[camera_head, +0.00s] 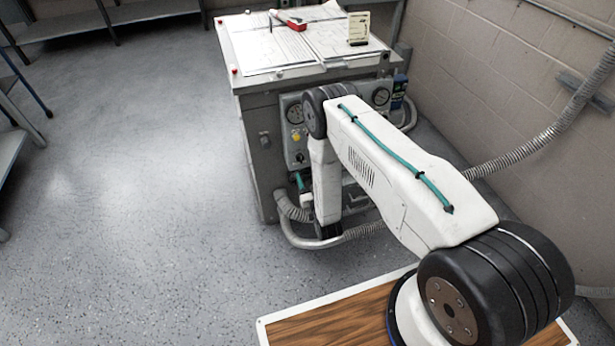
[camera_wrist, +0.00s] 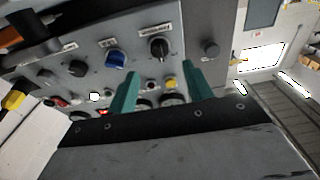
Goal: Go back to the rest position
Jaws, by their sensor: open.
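My gripper (camera_wrist: 158,72) shows in the wrist view as two teal fingers spread apart, with nothing between them. Beyond the fingertips is the grey control panel (camera_wrist: 135,68) with a blue knob (camera_wrist: 115,59), a black knob (camera_wrist: 158,48) and small coloured buttons. I cannot tell the exact gap between fingers and panel. In the head view my arm reaches forward and bends down in front of the grey cabinet (camera_head: 262,140), hiding part of its front. A teal piece shows low beside the panel, largely hidden by the arm.
Papers, a red-handled tool (camera_head: 292,22) and a small upright card (camera_head: 358,28) are on the cabinet top. Ribbed hoses (camera_head: 340,238) run low around it, and another (camera_head: 540,135) runs along the right wall. Open floor (camera_head: 130,200) lies to the left.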

